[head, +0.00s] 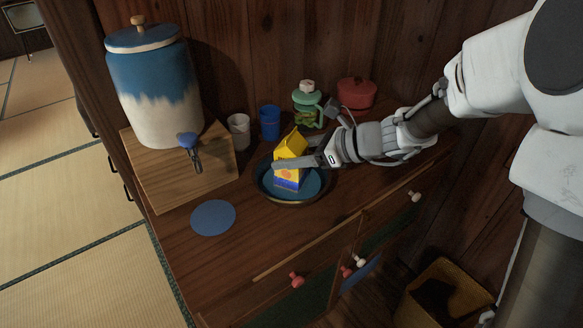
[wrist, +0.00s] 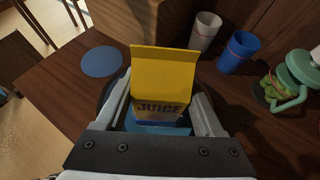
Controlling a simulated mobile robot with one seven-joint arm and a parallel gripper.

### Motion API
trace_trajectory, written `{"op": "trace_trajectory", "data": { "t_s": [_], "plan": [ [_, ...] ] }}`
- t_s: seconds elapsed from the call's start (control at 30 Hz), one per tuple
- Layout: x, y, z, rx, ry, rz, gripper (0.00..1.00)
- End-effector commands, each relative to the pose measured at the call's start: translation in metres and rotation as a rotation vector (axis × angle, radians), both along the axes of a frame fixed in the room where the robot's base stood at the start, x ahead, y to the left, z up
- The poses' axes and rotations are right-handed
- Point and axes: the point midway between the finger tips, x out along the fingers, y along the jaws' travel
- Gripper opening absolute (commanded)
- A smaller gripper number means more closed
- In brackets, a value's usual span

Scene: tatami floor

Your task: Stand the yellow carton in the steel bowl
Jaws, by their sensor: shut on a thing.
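The yellow carton (head: 289,160), a juice box with a gabled top and a blue base, stands close to upright in the bowl (head: 322,188). The bowl looks dark-rimmed with a blue inside, and it sits on the wooden cabinet top. My gripper (head: 297,163) reaches in from the right and is shut on the carton, one finger on each side. In the wrist view the carton (wrist: 162,85) is between the two fingers, with its JUICE label showing. I cannot tell whether its base touches the bowl's floor. The bowl is mostly hidden in the wrist view.
A blue and white dispenser (head: 155,90) stands on a wooden box (head: 170,180) at the left. Behind the bowl are a white cup (head: 239,131), a blue cup (head: 269,123), a green jar (head: 307,105) and a red pot (head: 357,93). A blue disc (head: 213,217) lies front left.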

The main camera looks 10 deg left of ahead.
Motion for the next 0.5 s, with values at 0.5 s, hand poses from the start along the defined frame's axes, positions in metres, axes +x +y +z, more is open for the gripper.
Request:
{"op": "trace_trajectory", "data": {
  "t_s": [0.5],
  "plan": [
    [0.0,0.0,-0.033,0.001,0.0,0.0,0.0]
  ]
}}
